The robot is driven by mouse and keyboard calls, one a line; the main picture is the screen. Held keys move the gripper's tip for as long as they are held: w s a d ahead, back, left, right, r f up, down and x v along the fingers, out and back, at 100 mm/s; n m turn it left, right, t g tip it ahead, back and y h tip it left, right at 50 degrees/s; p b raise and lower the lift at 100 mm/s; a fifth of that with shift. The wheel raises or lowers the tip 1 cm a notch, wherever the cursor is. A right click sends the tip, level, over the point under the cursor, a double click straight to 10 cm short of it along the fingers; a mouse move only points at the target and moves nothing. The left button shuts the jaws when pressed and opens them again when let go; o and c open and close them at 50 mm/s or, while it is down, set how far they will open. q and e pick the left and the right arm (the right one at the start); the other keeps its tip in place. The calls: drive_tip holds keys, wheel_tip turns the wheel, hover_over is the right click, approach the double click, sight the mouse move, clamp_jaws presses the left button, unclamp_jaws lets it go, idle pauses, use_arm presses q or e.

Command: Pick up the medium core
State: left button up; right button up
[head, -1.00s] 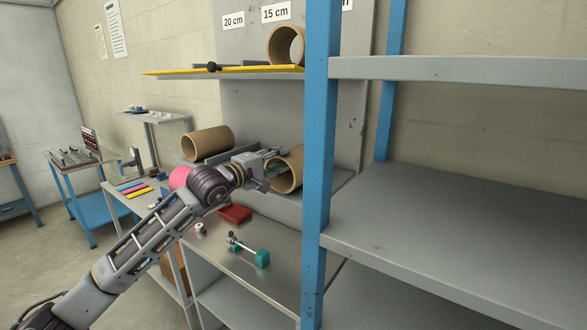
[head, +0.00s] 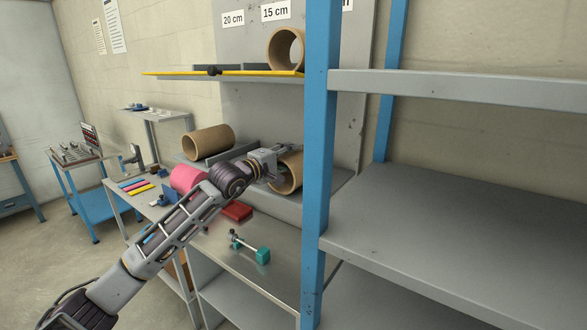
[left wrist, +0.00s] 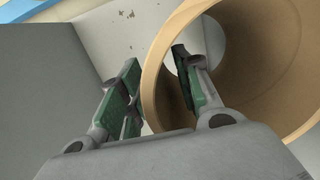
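A brown cardboard core (head: 290,178) lies on the lower grey shelf, just left of the blue post, its open end toward me. A second core (head: 208,140) lies farther left on that shelf, and a third (head: 287,47) on the upper shelf. I cannot tell by size which is the medium one. My left gripper (head: 272,162) is at the right-hand core. In the left wrist view this core (left wrist: 240,50) is between the spread fingers (left wrist: 160,85): one finger is inside its bore, the other outside its wall. My right gripper is not in view.
The blue post (head: 318,150) stands close right of the core. The yellow-edged upper shelf (head: 225,72) is above. Below is a bench with a red block (head: 237,211), a teal-ended tool (head: 262,255) and a pink roll (head: 187,178). The right shelves are empty.

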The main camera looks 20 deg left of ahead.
use_arm(q)
drive_tip(key=c, duration=0.6)
clamp_jaws()
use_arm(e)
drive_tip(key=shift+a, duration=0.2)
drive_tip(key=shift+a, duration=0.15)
use_arm(q)
drive_tip(key=shift+r, duration=0.15)
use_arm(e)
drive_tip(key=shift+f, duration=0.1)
use_arm(q)
drive_tip(key=shift+r+b, duration=0.35)
drive_tip(key=shift+r, duration=0.75)
wheel_tip(320, 180, up, 6)
drive_tip(key=shift+f+b, duration=0.25)
drive_tip(key=shift+b, duration=0.35)
drive_tip(key=shift+r, duration=1.05)
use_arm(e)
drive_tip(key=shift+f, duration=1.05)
